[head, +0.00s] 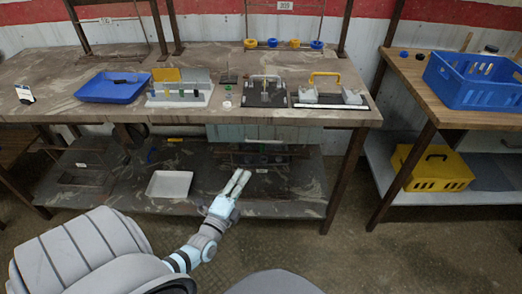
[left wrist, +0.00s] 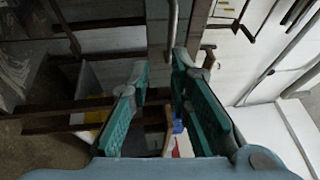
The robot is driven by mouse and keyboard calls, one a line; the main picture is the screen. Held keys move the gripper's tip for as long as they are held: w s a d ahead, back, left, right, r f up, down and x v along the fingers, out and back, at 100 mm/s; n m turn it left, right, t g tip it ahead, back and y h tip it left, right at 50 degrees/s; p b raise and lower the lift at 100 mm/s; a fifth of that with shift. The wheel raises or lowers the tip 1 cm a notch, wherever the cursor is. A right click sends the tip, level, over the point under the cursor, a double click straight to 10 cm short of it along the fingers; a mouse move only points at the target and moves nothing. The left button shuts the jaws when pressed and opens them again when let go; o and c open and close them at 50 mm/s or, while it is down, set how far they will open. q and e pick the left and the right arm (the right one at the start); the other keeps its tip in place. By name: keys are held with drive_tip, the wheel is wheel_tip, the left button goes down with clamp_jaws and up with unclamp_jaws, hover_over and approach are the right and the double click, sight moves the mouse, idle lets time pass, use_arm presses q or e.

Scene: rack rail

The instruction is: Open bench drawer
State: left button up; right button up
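Under the work bench (head: 300,118) a pale front panel (head: 225,132) hangs below the top. Just under it a dark opening holds small coloured items; I cannot tell for sure whether this is the drawer's inside or the shelf behind. My left gripper (head: 239,182) reaches up in front of this area, its fingers a little apart and nothing between them. In the left wrist view the green-padded fingers (left wrist: 160,72) stand open, and a thin grey bar (left wrist: 172,28) shows beyond the tips. I cannot tell whether the bar is the drawer handle. My right gripper is out of view.
A white tray (head: 170,184) lies on the lower shelf (head: 130,206). A blue tray (head: 110,91) and several fixtures stand on the bench top. A second bench at right bears a blue crate (head: 470,82), with a yellow box (head: 430,168) below. The floor in front is clear.

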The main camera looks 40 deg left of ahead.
sight(261, 142)
use_arm(q)
drive_tip(key=b+x, duration=0.1)
drive_tip(key=x, duration=0.4)
drive_tip(key=r+b+x, duration=0.1)
drive_tip(key=b+x, duration=0.1)
drive_tip(key=x, duration=0.3)
drive_tip(key=b+x, duration=0.1)
drive_tip(key=x, duration=0.4)
drive_tip(key=shift+s+a+r+b, duration=0.1)
drive_tip(key=shift+s+r+b, duration=0.1)
drive_tip(key=shift+r+b, duration=0.1)
drive_tip(key=shift+w+r, duration=0.1)
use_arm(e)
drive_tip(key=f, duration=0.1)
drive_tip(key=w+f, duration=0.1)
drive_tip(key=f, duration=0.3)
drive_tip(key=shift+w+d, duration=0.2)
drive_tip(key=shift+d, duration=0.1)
use_arm(q)
clamp_jaws()
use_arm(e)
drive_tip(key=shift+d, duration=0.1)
